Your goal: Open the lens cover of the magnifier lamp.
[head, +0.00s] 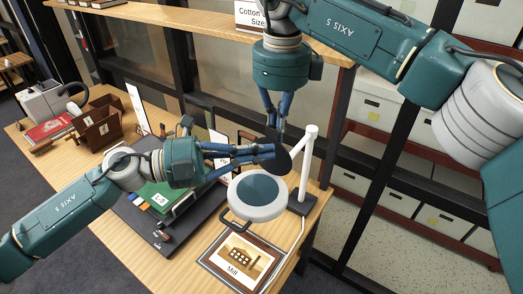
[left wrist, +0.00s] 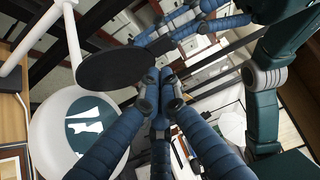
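The magnifier lamp has a white ring head with a blue-grey lens (head: 257,188), on a white post; the lens also shows in the left wrist view (left wrist: 90,122). The dark round lens cover (head: 284,161) is tilted up off the lens at the post side; it shows as a black disc in the left wrist view (left wrist: 108,70). My left gripper (head: 272,153) is beside the cover, its blue fingers drawn together. The fingertips are close to the cover's edge; I cannot tell whether they touch. My right gripper (head: 280,128) points down just above, its finger opening unclear.
A framed Mill picture (head: 238,262) lies in front of the lamp. A green folder (head: 160,198) on a dark board lies under my left arm. A brown box (head: 98,125) and red book (head: 48,131) are at the far left. Shelves of archival boxes (head: 371,108) stand behind.

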